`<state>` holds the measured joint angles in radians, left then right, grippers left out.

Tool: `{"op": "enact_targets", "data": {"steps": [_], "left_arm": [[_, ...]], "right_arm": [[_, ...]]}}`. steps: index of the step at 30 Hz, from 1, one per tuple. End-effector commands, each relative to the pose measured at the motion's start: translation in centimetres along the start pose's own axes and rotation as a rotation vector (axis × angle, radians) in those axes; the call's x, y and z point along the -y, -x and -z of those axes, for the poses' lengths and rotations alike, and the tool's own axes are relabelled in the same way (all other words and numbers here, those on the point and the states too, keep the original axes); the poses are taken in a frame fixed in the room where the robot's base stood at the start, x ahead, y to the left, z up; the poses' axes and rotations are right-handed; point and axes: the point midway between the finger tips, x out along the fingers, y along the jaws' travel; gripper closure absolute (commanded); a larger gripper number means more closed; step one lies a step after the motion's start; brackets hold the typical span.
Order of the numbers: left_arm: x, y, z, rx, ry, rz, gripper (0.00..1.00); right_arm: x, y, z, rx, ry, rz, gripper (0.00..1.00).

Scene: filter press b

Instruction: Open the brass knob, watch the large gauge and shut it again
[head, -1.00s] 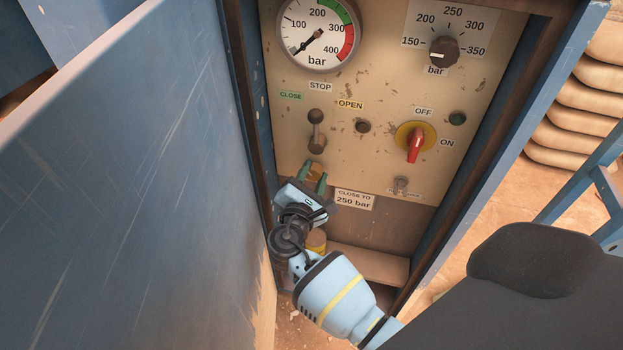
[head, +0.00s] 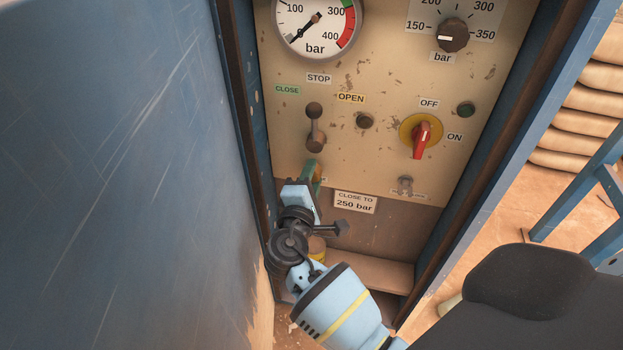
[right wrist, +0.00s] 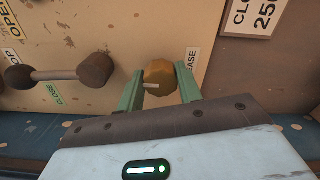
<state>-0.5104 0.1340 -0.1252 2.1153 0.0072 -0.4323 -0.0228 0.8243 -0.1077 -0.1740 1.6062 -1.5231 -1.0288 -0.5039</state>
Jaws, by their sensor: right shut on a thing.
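The brass knob (right wrist: 160,81) sits on the beige panel between the two green fingers of my right gripper (right wrist: 159,88), which is shut on it. In the head view my right gripper (head: 312,172) reaches the panel's lower left and its fingers mostly hide the knob. The large gauge (head: 300,28) is at the panel's top left, cut by the picture's upper edge. Its dark needle points to the lower left, below the 100 mark. My left gripper is not in view.
A stop lever (head: 315,128) is above my right gripper. A red switch (head: 421,140) on a yellow disc, a black dial (head: 453,36) and a small grey fitting (head: 405,186) are to the right. A blue door (head: 120,180) stands close on the left.

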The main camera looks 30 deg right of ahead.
Motion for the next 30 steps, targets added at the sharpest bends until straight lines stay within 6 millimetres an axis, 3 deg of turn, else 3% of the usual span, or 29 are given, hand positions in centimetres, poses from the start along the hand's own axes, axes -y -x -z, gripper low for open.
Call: {"op": "enact_targets", "data": {"steps": [14, 15, 19, 30], "left_arm": [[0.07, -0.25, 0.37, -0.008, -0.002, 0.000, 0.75], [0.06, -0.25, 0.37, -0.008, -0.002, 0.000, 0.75], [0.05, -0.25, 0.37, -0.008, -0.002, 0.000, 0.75], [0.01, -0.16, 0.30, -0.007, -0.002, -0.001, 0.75]], "right_arm": [[0.11, 0.09, 0.07, -0.002, -0.016, 0.003, 0.88], [0.11, 0.09, 0.07, -0.002, -0.016, 0.003, 0.62], [0.08, 0.07, 0.05, -0.002, -0.015, 0.002, 0.45], [0.03, 0.45, 0.03, -0.001, -0.014, 0.001, 0.43]]}}
